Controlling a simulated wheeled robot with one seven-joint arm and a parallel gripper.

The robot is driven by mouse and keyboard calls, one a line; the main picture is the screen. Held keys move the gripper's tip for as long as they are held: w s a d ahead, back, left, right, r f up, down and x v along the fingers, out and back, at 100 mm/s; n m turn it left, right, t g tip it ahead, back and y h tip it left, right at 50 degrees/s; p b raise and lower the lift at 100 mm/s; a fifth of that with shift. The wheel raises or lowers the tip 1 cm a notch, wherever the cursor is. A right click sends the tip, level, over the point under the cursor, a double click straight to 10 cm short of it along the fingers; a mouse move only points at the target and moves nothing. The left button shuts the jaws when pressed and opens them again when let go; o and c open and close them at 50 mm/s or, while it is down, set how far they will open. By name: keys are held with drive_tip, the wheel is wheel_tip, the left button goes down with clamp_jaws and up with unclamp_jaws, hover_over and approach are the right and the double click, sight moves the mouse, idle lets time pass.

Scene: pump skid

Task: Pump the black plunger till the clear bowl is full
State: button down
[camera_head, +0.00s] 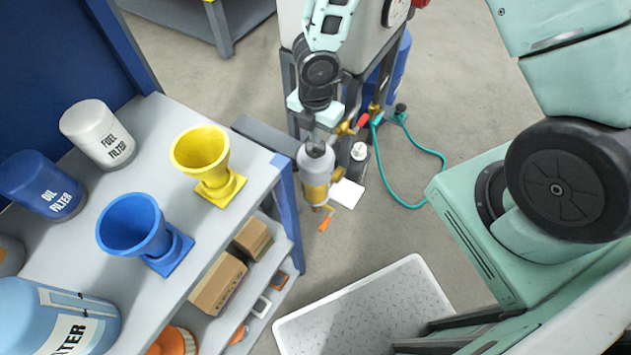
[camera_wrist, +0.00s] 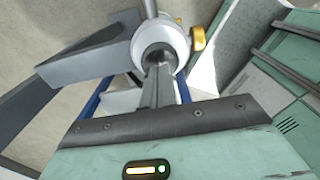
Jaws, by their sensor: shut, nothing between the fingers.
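A grey cylindrical filter body (camera_head: 316,163) stands upright at the pump skid, with a yellowish lower part (camera_head: 315,192). A dark round cap (camera_head: 316,148) on its top looks like the black plunger. I cannot make out the clear bowl or its level. My gripper (camera_head: 318,132) points down just above this top, its fingers shut and empty. In the wrist view my shut fingers (camera_wrist: 157,68) lie in front of a pale round housing (camera_wrist: 172,38) and partly hide its middle. I cannot tell whether they touch it.
Brass fittings (camera_head: 345,129), a red handle (camera_head: 363,120) and a teal hose (camera_head: 386,170) are close by on the right. A workbench (camera_head: 160,115) with yellow (camera_head: 200,150) and blue (camera_head: 132,224) funnels stands left. A pale tray (camera_head: 365,310) lies in front.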

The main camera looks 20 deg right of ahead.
drive_tip(key=shift+f, duration=0.15)
drive_tip(key=shift+f+b, duration=1.5)
drive_tip(key=shift+f, duration=0.1)
drive_tip(key=shift+r, duration=0.2)
drive_tip(key=shift+r+p, duration=1.55)
drive_tip(key=shift+p, duration=0.2)
wheel_tip(320, 180, up, 6)
drive_tip(key=p, duration=0.6)
